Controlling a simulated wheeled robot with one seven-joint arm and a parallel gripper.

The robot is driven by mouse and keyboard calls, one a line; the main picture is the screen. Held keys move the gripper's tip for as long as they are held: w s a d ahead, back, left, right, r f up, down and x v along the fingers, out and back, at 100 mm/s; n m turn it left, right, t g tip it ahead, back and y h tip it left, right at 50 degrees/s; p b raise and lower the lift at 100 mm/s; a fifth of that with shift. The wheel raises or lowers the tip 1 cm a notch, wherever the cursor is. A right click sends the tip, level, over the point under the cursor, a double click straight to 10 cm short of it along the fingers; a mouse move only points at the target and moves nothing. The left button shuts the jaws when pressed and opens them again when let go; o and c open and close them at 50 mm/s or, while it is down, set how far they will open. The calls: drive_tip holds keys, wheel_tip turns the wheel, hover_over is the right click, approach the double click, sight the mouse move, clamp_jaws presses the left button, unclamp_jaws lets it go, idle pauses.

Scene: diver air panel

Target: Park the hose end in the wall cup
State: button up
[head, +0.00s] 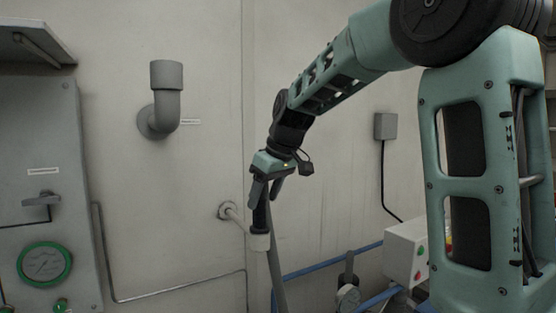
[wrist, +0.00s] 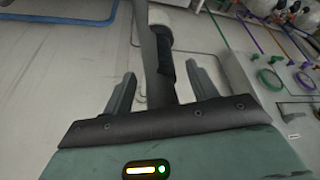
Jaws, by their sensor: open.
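The wall cup (head: 166,75) is a grey upward-facing socket on an elbow pipe, fixed to the wall at upper left. It looks empty from the side, but its inside is hidden. The hose end (head: 260,217) is a dark upright grip above a pale collar, with the grey hose (head: 277,285) hanging below. In the wrist view, the dark hose end (wrist: 166,65) lies between the fingers. My gripper (head: 265,196) is open, pointing down around its upper part. The wrist view shows gaps beside both fingers of my gripper (wrist: 160,75).
A pale wall peg (head: 229,212) reaches out to the collar. A box with buttons (head: 405,252) and blue pipes are at lower right. The wall between cup and peg is clear.

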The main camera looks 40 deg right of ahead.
drive_tip(key=b+v, duration=0.1)
drive_tip(key=v, duration=1.1)
